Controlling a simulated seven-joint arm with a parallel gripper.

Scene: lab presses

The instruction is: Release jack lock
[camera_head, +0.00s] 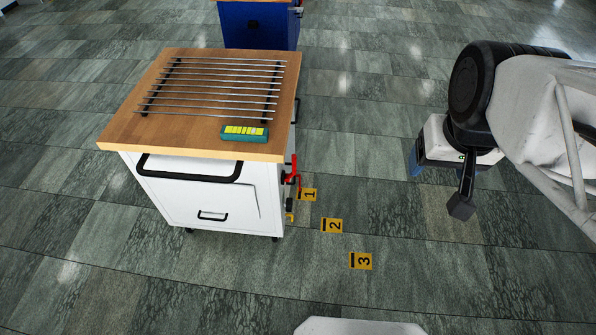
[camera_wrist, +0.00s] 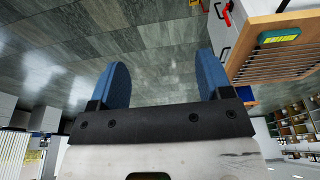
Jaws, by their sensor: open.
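The jack (camera_head: 291,180) is a red lever with a yellow and dark lower part. It is on the right side of the white cabinet (camera_head: 215,196), near the front corner. Its lock position is too small to tell. A bit of red also shows at the top of the wrist view (camera_wrist: 228,14). My gripper (camera_head: 413,160) is well to the right of the jack, over the floor. In the wrist view its two blue fingers (camera_wrist: 160,78) are wide apart with nothing between them.
A wooden top (camera_head: 120,138) covers the cabinet and bears a rack of metal rods (camera_head: 215,87) and a green-yellow box (camera_head: 244,132). A blue cabinet (camera_head: 258,25) stands behind. Yellow floor markers 1 (camera_head: 307,195), 2 (camera_head: 332,226) and 3 (camera_head: 361,261) lie right of the cabinet.

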